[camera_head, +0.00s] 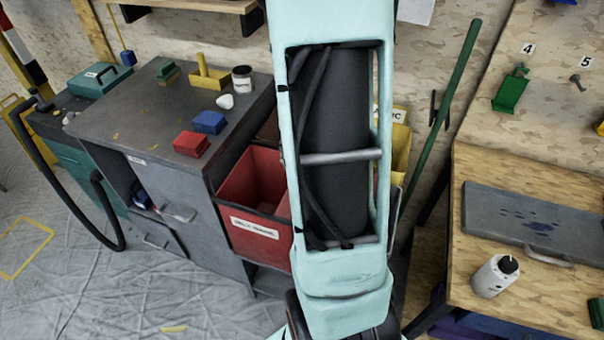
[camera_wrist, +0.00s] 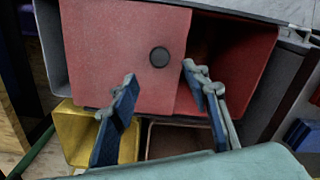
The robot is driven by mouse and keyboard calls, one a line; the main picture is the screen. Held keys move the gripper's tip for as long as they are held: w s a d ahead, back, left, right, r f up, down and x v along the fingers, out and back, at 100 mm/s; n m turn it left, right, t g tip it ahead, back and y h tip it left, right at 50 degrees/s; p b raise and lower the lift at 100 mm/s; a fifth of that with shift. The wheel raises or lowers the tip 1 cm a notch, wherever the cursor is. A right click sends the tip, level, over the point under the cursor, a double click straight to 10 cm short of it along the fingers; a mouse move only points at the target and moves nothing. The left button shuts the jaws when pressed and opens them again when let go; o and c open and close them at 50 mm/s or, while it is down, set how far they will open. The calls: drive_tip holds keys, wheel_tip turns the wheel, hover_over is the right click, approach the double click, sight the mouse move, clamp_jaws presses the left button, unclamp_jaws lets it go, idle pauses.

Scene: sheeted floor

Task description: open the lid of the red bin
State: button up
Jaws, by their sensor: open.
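The red bin (camera_head: 255,225) stands beside the grey cabinet in the head view, with a white label on its front and part of its inside showing. My arm hides its right part there. In the wrist view a flat light-red lid (camera_wrist: 110,45) with a round dark knob (camera_wrist: 159,57) lies over part of the bin. The darker red inside of the bin (camera_wrist: 238,60) shows uncovered to the right of the lid. My gripper (camera_wrist: 159,74) is open and empty, its two blue-padded fingers spread over the lid, one on each side of the knob. Contact with the lid cannot be told.
A yellow bin (camera_wrist: 82,130) and a brown-rimmed bin (camera_wrist: 180,140) adjoin the red one. The cabinet top (camera_head: 130,120) holds a red block (camera_head: 191,144), a blue block (camera_head: 209,122) and other small items. A wooden workbench (camera_head: 480,190) with a grey case stands at right.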

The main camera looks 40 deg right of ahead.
drive_tip(key=shift+r, duration=1.65)
